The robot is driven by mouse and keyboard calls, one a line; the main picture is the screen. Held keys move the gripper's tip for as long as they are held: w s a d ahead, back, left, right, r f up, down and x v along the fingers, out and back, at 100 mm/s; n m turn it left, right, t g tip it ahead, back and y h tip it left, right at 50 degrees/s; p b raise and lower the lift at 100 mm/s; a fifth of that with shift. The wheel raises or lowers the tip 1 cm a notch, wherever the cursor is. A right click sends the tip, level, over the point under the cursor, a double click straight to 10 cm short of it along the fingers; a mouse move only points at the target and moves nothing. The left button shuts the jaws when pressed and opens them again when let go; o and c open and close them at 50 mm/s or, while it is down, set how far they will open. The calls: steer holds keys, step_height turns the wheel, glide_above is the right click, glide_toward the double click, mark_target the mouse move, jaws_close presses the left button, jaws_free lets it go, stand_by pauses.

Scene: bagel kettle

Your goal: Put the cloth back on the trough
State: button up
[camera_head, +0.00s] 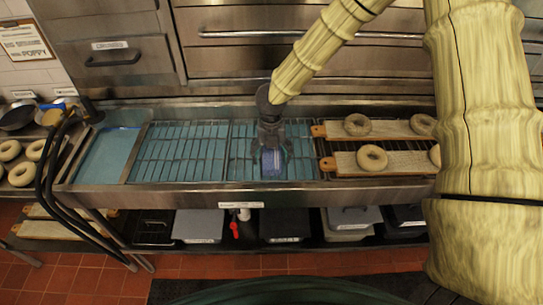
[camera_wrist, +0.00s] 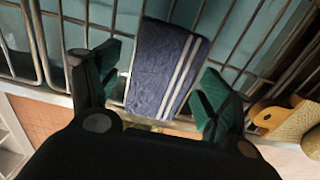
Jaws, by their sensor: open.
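The cloth (camera_wrist: 160,65) is dark blue with pale stripes. In the wrist view it lies over the wire rack of the trough and drapes toward the front rim, between my open gripper fingers. It also shows in the head view (camera_head: 272,164), partly covered by my gripper. In the wrist view my gripper (camera_wrist: 160,100) has a green-padded finger on each side of the cloth, with gaps visible. The trough (camera_head: 185,152) is a long metal basin with blue water under wire racks.
Two boards (camera_head: 400,160) with bagels (camera_head: 372,158) rest on the racks right of my gripper; a board end (camera_wrist: 268,117) is close in the wrist view. Black hoses (camera_head: 50,170) hang at the left. Bins (camera_head: 198,226) stand on the shelf below. The racks to the left are clear.

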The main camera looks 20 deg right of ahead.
mark_target(271, 157)
step_height(271, 157, up, 12)
steer(key=b, duration=0.3)
steer(key=shift+f, duration=0.2)
